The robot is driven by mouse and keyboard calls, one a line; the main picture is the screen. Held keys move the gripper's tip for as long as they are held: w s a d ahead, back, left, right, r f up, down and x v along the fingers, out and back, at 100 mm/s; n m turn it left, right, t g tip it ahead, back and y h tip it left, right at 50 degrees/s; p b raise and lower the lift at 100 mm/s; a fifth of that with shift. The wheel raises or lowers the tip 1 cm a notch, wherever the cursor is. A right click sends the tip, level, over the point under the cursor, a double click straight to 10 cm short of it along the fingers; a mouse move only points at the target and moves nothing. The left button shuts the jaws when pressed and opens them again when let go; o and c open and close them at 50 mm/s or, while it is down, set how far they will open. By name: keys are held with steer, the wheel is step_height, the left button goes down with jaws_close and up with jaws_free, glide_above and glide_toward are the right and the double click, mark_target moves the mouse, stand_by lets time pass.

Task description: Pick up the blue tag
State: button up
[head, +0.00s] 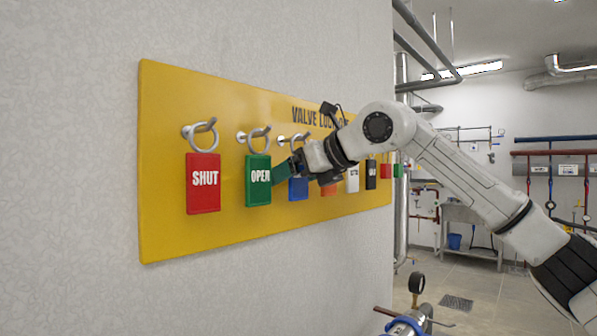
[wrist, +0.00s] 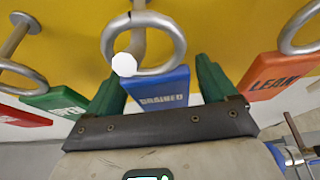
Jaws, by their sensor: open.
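The blue tag (wrist: 160,92), lettered "DRAINED", hangs below a metal ring (wrist: 143,40) on the yellow board. In the head view the blue tag (head: 298,190) is partly hidden behind my gripper (head: 287,172). In the wrist view my gripper (wrist: 158,82) is open, with one green finger on each side of the blue tag. I cannot tell whether the fingers touch it. The tag's lower part is hidden by the dark gripper body.
The yellow board (head: 165,225) is on the wall. The green "OPEN" tag (head: 258,181) and red "SHUT" tag (head: 203,184) hang left of the blue tag. The orange "LEAK" tag (wrist: 272,77) hangs close on its right. White and black tags are farther right.

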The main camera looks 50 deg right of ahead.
steer(key=shift+w, duration=0.1)
steer(key=shift+c, duration=0.5)
steer(key=c, duration=0.9)
steer(key=shift+c, duration=0.2)
steer(key=s+r+b, duration=0.1)
steer(key=s+b, duration=0.2)
steer(key=s, duration=1.5)
steer(key=shift+d+r, duration=0.2)
steer(key=shift+d, duration=0.15)
steer(key=shift+w+a, duration=0.1)
steer(key=shift+w, duration=1.95)
steer(key=shift+w, duration=0.35)
steer(key=shift+w, duration=1.35)
steer(key=shift+w+a+p, duration=0.1)
steer(key=shift+w+p, duration=0.2)
